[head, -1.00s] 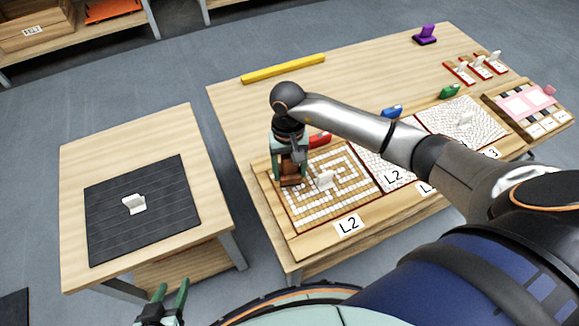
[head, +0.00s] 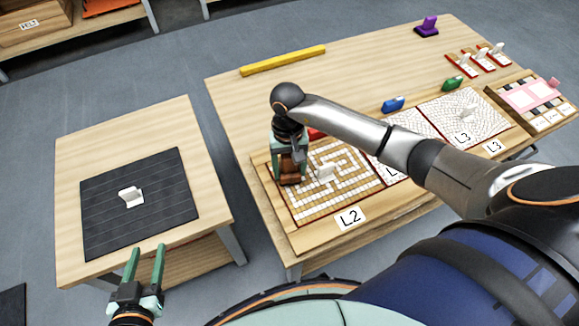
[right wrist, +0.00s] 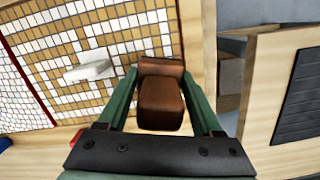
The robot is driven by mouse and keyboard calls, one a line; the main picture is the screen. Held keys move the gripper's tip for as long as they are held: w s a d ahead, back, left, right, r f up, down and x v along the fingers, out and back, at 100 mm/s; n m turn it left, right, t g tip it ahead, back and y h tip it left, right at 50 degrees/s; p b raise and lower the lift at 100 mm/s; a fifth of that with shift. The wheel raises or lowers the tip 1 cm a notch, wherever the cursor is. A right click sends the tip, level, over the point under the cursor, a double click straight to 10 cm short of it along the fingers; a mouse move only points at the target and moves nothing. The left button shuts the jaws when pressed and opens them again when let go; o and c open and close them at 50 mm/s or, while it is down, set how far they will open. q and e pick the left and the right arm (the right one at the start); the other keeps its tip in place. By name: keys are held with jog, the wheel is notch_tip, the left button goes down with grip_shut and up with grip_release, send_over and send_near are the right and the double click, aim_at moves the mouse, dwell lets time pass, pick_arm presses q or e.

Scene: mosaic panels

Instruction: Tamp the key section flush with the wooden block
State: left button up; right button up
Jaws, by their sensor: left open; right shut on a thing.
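My right gripper (head: 289,174) is shut on the brown wooden block (head: 290,180) at the left edge of the tan-and-white key-pattern section (head: 342,202). The block also shows between the fingers in the right wrist view (right wrist: 160,103), by the section's edge (right wrist: 128,48). I cannot tell whether it touches the tiles. A white upright grip (head: 326,172) stands on the section, which lies in a wooden frame labelled L2. My left gripper (head: 146,250) is open and empty, in front of the small table.
The small table (head: 75,165) at left bears a dark mat (head: 100,235) with a white grip piece (head: 130,196). Pebbled white panels (head: 465,115), a blue piece (head: 393,104), a green piece (head: 452,83) and a yellow bar (head: 283,60) are on the big table. Its far middle is clear.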

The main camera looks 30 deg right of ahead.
jog(key=shift+f+b, duration=0.6)
dwell(1.4)
jog(key=shift+r+p, duration=2.25)
jog(key=shift+r, duration=1.3)
